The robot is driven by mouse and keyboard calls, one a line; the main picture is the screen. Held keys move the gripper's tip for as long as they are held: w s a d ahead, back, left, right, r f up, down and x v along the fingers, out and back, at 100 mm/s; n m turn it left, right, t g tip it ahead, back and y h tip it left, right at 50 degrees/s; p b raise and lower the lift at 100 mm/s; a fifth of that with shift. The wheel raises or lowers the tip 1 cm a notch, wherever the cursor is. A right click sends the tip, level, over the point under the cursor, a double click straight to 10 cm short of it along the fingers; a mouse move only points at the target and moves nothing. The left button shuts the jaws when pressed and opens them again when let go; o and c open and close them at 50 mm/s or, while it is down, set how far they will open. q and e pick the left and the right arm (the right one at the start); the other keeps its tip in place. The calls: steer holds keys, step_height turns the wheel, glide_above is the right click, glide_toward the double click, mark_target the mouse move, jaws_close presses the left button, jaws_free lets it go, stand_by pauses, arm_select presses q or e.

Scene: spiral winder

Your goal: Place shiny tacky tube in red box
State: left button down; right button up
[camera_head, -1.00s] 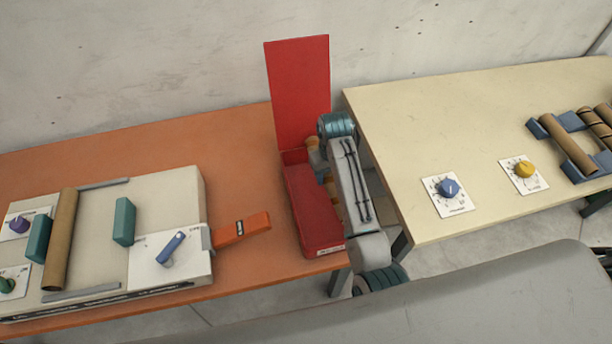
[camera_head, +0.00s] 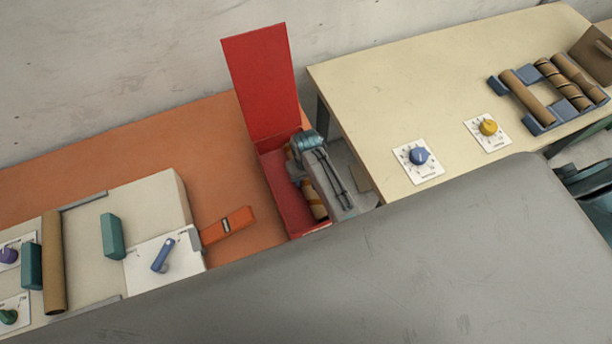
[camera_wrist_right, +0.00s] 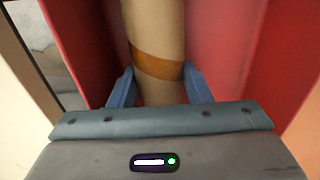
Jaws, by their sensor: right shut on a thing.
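The red box (camera_head: 266,85) stands on the orange table with its tall back panel upright. My right gripper (camera_wrist_right: 158,88) is shut on a cardboard tube (camera_wrist_right: 157,25) that has a glossy orange-brown band around it. In the right wrist view the red walls rise on both sides of the tube, so it is inside or just within the box opening. In the head view the tube (camera_head: 317,207) shows partly in the box, and my right arm hides much of it. I cannot tell if it touches the box floor. My left gripper is not in view.
The winder (camera_head: 160,205) with another plain tube (camera_head: 53,262) is left of the box, and an orange lever (camera_head: 228,225) is close by. The cream table (camera_head: 440,90) at right bears two dials and a blue rack (camera_head: 540,126) with several tubes.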

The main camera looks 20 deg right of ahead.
steer(key=shift+f, duration=0.15)
steer(key=o, duration=0.7)
steer(key=shift+f, duration=0.1)
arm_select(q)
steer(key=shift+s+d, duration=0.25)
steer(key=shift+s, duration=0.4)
arm_select(e)
steer(key=shift+r, duration=0.6)
step_height(320, 180, up, 10)
steer(key=b, duration=0.3)
steer(key=shift+a+r+b, duration=0.1)
steer(key=shift+b, duration=0.2)
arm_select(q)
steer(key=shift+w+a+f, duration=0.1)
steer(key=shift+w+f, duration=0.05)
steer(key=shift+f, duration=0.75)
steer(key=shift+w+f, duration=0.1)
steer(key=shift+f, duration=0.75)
arm_select(e)
steer(key=shift+r, duration=0.45)
